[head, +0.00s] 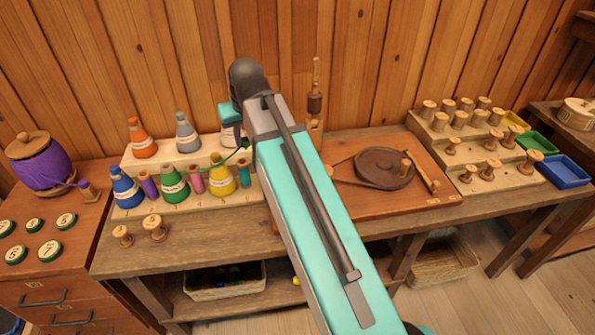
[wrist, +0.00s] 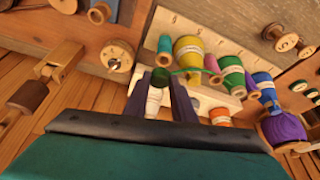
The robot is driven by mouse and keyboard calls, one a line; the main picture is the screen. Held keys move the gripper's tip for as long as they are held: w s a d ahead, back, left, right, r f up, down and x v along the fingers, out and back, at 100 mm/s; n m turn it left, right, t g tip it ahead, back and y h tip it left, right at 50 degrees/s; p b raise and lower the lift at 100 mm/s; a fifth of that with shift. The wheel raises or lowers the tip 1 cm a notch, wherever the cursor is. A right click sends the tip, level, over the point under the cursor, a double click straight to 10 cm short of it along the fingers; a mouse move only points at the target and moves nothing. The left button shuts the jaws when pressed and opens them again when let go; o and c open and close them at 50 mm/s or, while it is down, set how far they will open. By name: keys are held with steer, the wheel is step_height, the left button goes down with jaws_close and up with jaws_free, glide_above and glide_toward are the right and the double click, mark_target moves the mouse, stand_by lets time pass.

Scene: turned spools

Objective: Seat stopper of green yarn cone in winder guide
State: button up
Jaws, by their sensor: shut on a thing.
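The green yarn cone (head: 174,184) stands in the front row of the cone rack; it also shows in the wrist view (wrist: 232,80). A green strand runs from the cones to a small dark green stopper (wrist: 160,77). My gripper (wrist: 159,80) is shut on this stopper, above the rack's right end. In the head view the stopper (head: 244,144) shows just left of my arm, which hides most of the gripper. A round wooden piece with a knob (wrist: 120,56), perhaps the winder guide, lies left of the gripper in the wrist view, apart from the stopper.
Blue (head: 126,187) and yellow (head: 221,175) cones and small spools flank the green cone. A wooden post (head: 316,100) stands right of my arm, by the winder's brown disc (head: 385,168). A stepped spool rack (head: 478,140) is at right. My arm covers the middle of the bench.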

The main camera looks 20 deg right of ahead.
steer(key=shift+s+d, duration=0.15)
steer(key=shift+d, duration=0.75)
steer(key=shift+d, duration=0.35)
steer(key=shift+s+d+p, duration=0.15)
steer(key=shift+d+p, duration=0.15)
steer(key=shift+d, duration=0.5)
steer(key=shift+s+d+p, duration=0.15)
steer(key=shift+d+p, duration=0.15)
steer(key=shift+d, duration=0.45)
steer(key=shift+s+d, duration=0.1)
steer(key=shift+d, duration=0.25)
steer(key=shift+s+d+p, duration=0.2)
steer(key=shift+d+p, duration=0.05)
steer(key=shift+d, duration=0.85)
steer(key=shift+s+d+p, duration=0.15)
steer(key=shift+d+p, duration=0.05)
steer(key=shift+d, duration=0.9)
steer(key=shift+d, duration=0.35)
steer(key=shift+s+d, duration=0.25)
steer(key=shift+d, duration=1)
steer(key=shift+s+d, duration=0.1)
steer(key=shift+d, duration=0.25)
steer(key=shift+d+p, duration=0.4)
steer(key=shift+p, duration=0.1)
